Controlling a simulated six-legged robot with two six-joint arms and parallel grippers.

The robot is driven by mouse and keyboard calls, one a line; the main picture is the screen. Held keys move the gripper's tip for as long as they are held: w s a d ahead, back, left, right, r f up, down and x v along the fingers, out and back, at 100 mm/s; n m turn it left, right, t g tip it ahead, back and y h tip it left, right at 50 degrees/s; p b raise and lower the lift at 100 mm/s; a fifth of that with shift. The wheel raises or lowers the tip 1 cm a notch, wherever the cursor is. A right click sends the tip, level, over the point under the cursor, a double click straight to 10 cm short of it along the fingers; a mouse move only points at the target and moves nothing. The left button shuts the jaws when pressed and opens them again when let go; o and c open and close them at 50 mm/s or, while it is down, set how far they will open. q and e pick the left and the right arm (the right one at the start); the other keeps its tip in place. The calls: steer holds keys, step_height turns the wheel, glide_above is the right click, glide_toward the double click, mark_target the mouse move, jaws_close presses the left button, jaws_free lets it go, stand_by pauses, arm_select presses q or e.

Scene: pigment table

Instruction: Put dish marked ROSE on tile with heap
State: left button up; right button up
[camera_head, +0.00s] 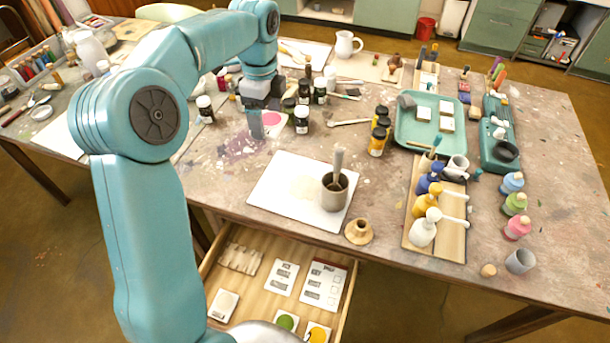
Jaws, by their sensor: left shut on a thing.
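My left arm comes in from the left and reaches over the table. My left gripper (256,121) points down among the bottles and is shut at a small dish with pink contents (272,118). The finger hides part of the dish, and I cannot read any mark on it. A white tile (268,196) lies flat in front, apart from the gripper, with a faint pale patch in its middle that may be a low heap. A metal cup (335,192) with a pestle-like handle stands on the tile's right part. My right gripper is not in view.
Dark bottles (301,121) stand close right of the gripper; yellow jars (377,142) stand farther right. A wooden tray (437,240) holds bottles. An open drawer (346,300) below the front edge holds cards and small coloured squares. Bare tabletop lies between gripper and tile.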

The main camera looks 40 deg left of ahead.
arm_select(q)
steer(key=b, duration=0.2)
glide_above(273, 182)
step_height(273, 182, down, 14)
steer(key=shift+s+f, duration=0.15)
steer(key=shift+f, duration=0.1)
step_height(273, 182, down, 5)
steer(key=shift+f, duration=0.1)
steer(key=o, duration=0.7)
steer(key=shift+f, duration=0.15)
steer(key=shift+o, duration=1.1)
steer(key=shift+r, duration=0.35)
step_height(273, 182, up, 12)
steer(key=p, duration=0.1)
steer(key=shift+f, duration=0.15)
